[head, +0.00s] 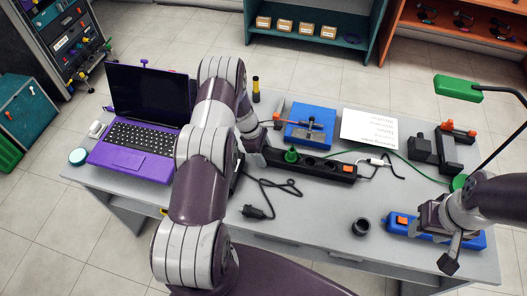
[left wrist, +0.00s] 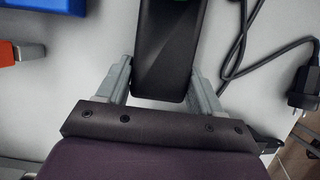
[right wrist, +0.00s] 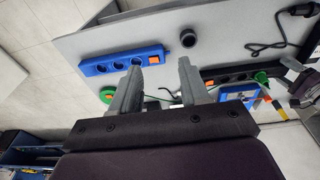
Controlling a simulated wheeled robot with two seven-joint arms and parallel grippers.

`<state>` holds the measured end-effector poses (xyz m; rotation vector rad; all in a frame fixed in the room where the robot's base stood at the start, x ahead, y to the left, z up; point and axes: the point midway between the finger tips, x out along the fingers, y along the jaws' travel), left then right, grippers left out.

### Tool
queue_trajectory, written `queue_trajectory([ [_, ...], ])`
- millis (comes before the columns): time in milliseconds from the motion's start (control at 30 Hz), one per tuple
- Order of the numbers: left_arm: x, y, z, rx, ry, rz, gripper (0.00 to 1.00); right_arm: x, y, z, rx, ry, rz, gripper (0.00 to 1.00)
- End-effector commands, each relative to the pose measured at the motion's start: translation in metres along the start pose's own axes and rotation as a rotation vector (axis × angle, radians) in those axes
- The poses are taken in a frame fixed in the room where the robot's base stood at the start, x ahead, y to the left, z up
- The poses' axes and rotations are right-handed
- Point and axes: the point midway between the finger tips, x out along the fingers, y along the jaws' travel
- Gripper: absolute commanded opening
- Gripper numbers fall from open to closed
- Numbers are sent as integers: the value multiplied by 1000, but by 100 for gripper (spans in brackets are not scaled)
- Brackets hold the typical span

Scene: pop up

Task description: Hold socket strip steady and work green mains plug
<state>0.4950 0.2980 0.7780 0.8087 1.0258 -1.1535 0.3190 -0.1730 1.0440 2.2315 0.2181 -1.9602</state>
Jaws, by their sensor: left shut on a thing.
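The black socket strip (head: 322,167) lies on the table and runs from upper left to lower right, with an orange switch near its right end. The green mains plug (head: 291,155) stands at a socket near the strip's left end; I cannot tell how deep it sits. Only its green edge shows at the top of the left wrist view (left wrist: 196,4). My left gripper (left wrist: 165,88) is shut on the strip's left end, one finger on each side. My right gripper (right wrist: 157,82) is open and empty near the blue socket strip (right wrist: 124,60), well right of the black strip.
A loose black plug (head: 258,212) and cable lie in front of the strip. A purple laptop (head: 138,135) stands left, a blue block (head: 310,122) and white sheet (head: 369,128) behind. A black cup (head: 361,227) and green lamp (head: 458,88) are right. The front middle is mostly clear.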

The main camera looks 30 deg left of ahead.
Motion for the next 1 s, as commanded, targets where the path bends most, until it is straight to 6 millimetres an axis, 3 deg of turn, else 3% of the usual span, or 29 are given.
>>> queue_trajectory([
  [167, -1, 1, 0, -1, -1, 1, 18, 26, -39, -91, -697, 27, 24, 45],
  [300, -1, 1, 0, -1, -1, 2, 18, 59, -98, -159, -1344, 51, 65, 45],
  [400, -1, 1, 0, -1, -1, 2, 18, 87, -150, -194, -1789, 65, 109, 45],
  [533, -1, 1, 0, -1, -1, 2, 18, 125, -220, -220, -2326, 71, 180, 45],
  [700, -1, 1, 0, -1, -1, 2, 18, 163, -293, -229, -2847, 65, 282, 45],
  [800, -1, 1, 0, -1, -1, 2, 18, 176, -318, -228, -3025, 57, 326, 45],
  [900, -1, 1, 0, -1, -1, 1, 18, 184, -330, -227, -3114, 49, 349, 45],
  [933, -1, 1, 0, -1, -1, 1, 18, 187, -331, -227, 3116, -48, -351, 45],
  [1000, -1, 1, 0, -1, -1, 1, 18, 195, -333, -228, 3103, -46, -351, 45],
])
